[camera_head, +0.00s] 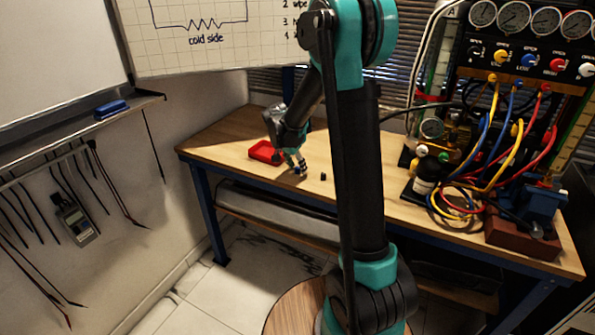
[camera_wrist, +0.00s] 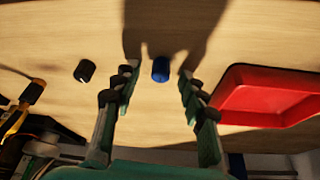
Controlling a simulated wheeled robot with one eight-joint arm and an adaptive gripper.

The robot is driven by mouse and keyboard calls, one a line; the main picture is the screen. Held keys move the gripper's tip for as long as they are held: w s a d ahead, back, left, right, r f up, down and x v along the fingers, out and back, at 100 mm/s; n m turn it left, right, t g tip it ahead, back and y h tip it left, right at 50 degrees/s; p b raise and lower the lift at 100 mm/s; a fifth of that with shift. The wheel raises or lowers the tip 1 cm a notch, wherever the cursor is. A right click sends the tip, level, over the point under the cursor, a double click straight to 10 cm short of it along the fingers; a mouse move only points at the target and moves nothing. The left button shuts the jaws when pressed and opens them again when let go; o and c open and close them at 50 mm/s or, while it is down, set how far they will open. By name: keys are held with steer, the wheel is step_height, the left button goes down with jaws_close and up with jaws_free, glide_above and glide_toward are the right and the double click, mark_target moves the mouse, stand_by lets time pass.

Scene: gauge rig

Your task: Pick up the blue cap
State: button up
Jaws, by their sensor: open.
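The blue cap (camera_wrist: 160,69) stands on the wooden table in the wrist view, between and just beyond the tips of my open gripper (camera_wrist: 157,88). The fingers are on either side of it, and I see no contact. In the head view my gripper (camera_head: 297,167) is low over the table, beside the red tray. I cannot clearly make out the blue cap there.
A black cap (camera_wrist: 85,71) stands left of the gripper; it also shows in the head view (camera_head: 323,177). A red tray (camera_wrist: 262,98) lies close on the right. The gauge rig (camera_head: 530,65) with coloured hoses and a vise (camera_head: 540,205) fill the table's right side.

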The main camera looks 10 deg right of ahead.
steer(key=c, duration=0.9)
